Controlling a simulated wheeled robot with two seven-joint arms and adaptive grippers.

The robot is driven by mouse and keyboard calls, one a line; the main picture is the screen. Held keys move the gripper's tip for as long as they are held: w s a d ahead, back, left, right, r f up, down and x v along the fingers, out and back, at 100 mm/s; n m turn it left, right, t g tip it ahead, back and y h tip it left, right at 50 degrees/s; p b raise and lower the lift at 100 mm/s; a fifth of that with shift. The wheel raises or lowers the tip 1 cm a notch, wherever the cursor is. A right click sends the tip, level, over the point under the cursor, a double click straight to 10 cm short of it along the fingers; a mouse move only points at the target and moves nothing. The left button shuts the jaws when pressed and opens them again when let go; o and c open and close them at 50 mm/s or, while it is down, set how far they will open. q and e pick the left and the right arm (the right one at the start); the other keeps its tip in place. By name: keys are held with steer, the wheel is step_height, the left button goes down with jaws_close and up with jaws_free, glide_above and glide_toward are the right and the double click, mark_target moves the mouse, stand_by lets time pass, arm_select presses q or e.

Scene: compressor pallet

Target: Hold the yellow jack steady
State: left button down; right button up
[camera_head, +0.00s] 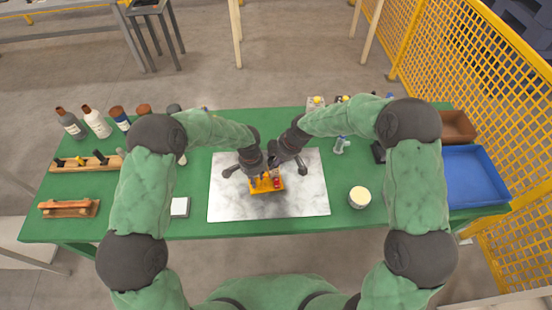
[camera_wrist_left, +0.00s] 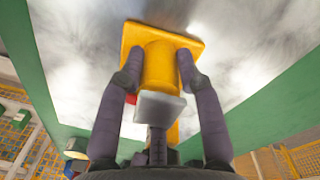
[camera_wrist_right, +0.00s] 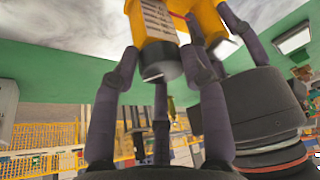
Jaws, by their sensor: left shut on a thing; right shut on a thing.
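The yellow jack (camera_head: 262,187) stands on the white marbled mat (camera_head: 232,207) in the head view, a small red part showing at its right. In the left wrist view the jack (camera_wrist_left: 160,68) has a square base plate, a round body and a grey end. My left gripper (camera_wrist_left: 161,58) is shut around that body. The grippers partly hide the jack.
Several bottles (camera_head: 97,122) and wooden racks (camera_head: 70,207) stand on the green table's left. A white block (camera_head: 180,207) lies left of the mat, a round cream-topped tub (camera_head: 359,197) right of it. A blue tray (camera_head: 472,178) is far right. The mat's front is clear.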

steer(key=shift+s+f, duration=0.2)
steer(key=o, duration=1.1)
steer(key=shift+w+r, duration=0.1)
steer(key=shift+r, duration=0.1)
steer(key=shift+r, duration=0.2)
steer(key=v, duration=1.1)
steer(key=shift+d+r, duration=0.1)
steer(key=shift+r, duration=0.05)
